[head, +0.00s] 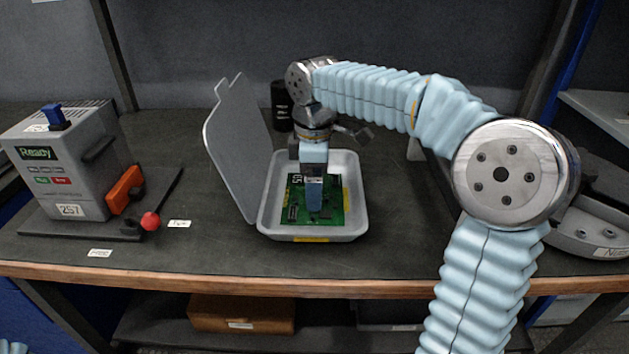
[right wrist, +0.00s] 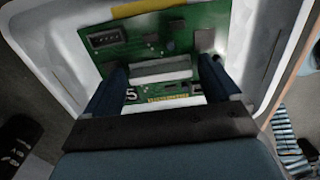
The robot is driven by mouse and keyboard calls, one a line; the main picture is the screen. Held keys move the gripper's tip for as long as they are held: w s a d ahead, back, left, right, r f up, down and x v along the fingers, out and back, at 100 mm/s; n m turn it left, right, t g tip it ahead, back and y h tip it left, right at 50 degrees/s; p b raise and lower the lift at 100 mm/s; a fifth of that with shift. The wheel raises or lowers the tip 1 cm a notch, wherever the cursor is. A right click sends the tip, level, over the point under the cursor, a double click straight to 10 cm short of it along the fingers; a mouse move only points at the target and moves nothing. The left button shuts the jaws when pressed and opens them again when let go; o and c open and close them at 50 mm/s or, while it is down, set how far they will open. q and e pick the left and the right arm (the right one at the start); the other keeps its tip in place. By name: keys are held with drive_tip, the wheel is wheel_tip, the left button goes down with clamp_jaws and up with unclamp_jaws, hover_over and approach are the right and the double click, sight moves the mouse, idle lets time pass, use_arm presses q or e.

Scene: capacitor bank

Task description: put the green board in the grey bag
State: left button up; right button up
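The green board (head: 296,205) lies flat inside a light grey, shallow tray (head: 312,234) with a raised lid (head: 238,150) on its left. In the right wrist view the board (right wrist: 190,42) shows chips and a pale bar (right wrist: 160,70) across it. My right gripper (head: 314,205) points straight down over the board. Its two dark blue fingers (right wrist: 165,80) stand apart on either side of the pale bar; I cannot tell whether the tips touch the board. I see nothing that is clearly a grey bag. My left gripper is out of view.
A grey machine (head: 60,165) with a "Ready" sign and red knob (head: 150,221) stands at left. A black cylinder (head: 281,105) stands behind the tray. A grey container (head: 590,240) is at the right, partly behind my arm.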

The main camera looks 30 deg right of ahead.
drive_tip(key=shift+o, duration=0.5)
drive_tip(key=shift+r, duration=0.1)
drive_tip(key=shift+r, duration=0.3)
wheel_tip(320, 180, up, 12)
drive_tip(key=p, duration=0.2)
drive_tip(key=shift+f, duration=0.25)
